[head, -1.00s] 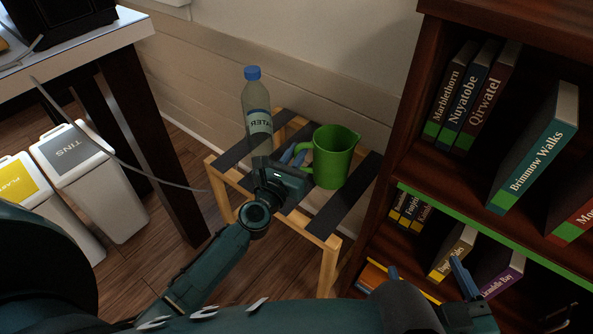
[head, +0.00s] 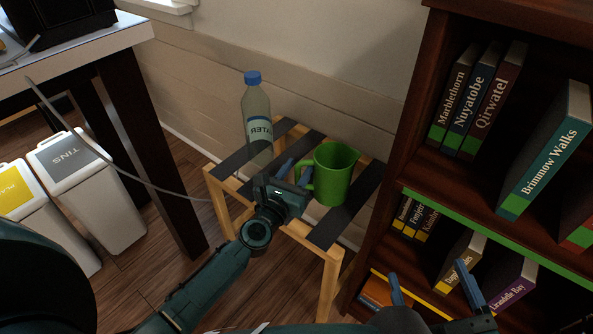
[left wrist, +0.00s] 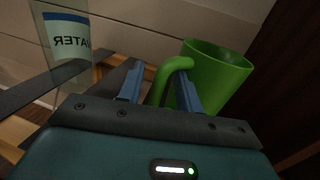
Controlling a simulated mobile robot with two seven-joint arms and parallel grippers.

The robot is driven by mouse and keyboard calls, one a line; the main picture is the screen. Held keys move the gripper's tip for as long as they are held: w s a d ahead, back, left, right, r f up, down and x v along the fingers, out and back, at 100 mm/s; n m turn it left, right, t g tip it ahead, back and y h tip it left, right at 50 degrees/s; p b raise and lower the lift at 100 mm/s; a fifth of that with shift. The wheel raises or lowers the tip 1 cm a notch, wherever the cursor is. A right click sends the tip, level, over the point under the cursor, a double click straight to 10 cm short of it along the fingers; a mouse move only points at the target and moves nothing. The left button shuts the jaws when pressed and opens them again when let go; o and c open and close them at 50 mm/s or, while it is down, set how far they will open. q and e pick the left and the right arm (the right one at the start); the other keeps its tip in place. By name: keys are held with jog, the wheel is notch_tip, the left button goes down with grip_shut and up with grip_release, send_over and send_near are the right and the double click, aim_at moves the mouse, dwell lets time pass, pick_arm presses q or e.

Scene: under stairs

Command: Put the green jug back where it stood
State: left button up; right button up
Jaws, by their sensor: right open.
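The green jug (head: 333,176) stands upright on the slatted wooden stand (head: 331,250), its handle towards the left. It also shows in the left wrist view (left wrist: 218,72). My left gripper (head: 296,172) is at the handle side of the jug, low over the stand. In the left wrist view its blue fingers are apart, with the handle (left wrist: 160,84) showing between them, nearer the right finger. Whether the handle is fully inside the jaws I cannot tell. My right gripper (head: 432,286) is open and empty, in front of the bookcase's lower shelf.
A water bottle with a blue cap (head: 257,112) stands on the stand, left of the jug. A bookcase (head: 412,150) with several books is close on the right. Bins (head: 88,178) and a table (head: 120,36) with a hanging cable are at left.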

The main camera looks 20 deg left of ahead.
pick_arm(q)
jog(key=shift+r, duration=0.15)
jog(key=shift+s, duration=0.25)
jog(key=s+a, duration=0.1)
jog(key=s, duration=1)
jog(key=shift+s+a, duration=0.2)
jog(key=shift+a, duration=0.05)
